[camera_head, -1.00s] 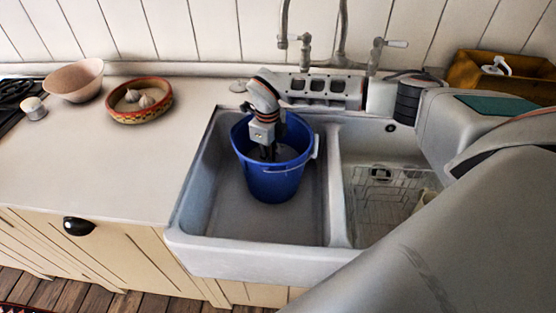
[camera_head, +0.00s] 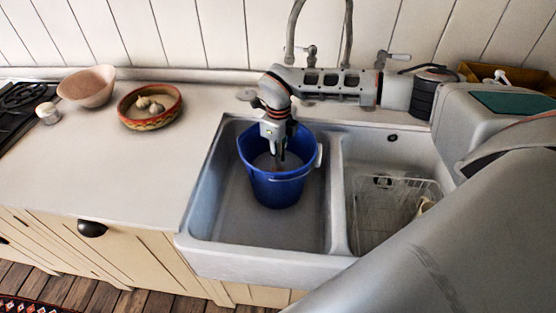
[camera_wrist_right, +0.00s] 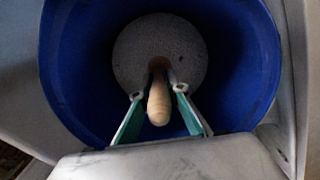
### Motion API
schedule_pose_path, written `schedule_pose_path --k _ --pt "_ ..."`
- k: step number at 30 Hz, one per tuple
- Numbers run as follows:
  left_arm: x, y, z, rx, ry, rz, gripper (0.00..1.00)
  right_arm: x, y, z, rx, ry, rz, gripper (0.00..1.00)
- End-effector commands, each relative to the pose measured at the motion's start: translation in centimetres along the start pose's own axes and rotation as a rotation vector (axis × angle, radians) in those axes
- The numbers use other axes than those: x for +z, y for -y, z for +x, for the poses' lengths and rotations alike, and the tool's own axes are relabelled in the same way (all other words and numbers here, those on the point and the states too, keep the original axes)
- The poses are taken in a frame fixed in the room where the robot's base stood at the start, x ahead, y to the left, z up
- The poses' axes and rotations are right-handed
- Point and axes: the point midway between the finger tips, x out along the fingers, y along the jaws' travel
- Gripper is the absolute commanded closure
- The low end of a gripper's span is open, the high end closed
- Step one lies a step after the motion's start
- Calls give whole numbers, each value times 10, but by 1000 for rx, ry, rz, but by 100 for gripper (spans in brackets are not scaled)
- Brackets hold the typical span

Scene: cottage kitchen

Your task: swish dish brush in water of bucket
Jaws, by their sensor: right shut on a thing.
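A blue bucket (camera_head: 277,186) stands upright in the left basin of the white sink. My right gripper (camera_head: 279,156) points down into the bucket's mouth from above. In the right wrist view, the gripper (camera_wrist_right: 160,104) is shut on the wooden handle of the dish brush (camera_wrist_right: 158,100). The handle runs down toward a pale speckled round surface, the water (camera_wrist_right: 140,50), inside the bucket (camera_wrist_right: 240,60). The brush head is hidden, and I cannot tell how deep it reaches. My left gripper is not in view.
A wire rack (camera_head: 385,205) sits in the right basin, with a pale item (camera_head: 424,205) in it. The tap (camera_head: 292,30) rises behind my arm. A patterned bowl (camera_head: 150,107) and a pink bowl (camera_head: 87,86) stand on the counter, which is clear in front of them.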

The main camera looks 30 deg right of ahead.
Motion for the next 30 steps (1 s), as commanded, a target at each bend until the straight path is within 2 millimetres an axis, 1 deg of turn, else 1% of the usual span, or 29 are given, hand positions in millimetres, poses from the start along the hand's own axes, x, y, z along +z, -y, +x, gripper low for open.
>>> schedule_pose_path --k 1,10,20,30 --pt "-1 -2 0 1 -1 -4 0 1 1 -7 -1 3 0 100" --pt "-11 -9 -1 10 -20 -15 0 1 1 -40 -3 3 1 100" --pt "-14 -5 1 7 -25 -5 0 1 1 -75 -3 3 0 100" --pt "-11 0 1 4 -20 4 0 1 1 -112 -2 4 1 100"
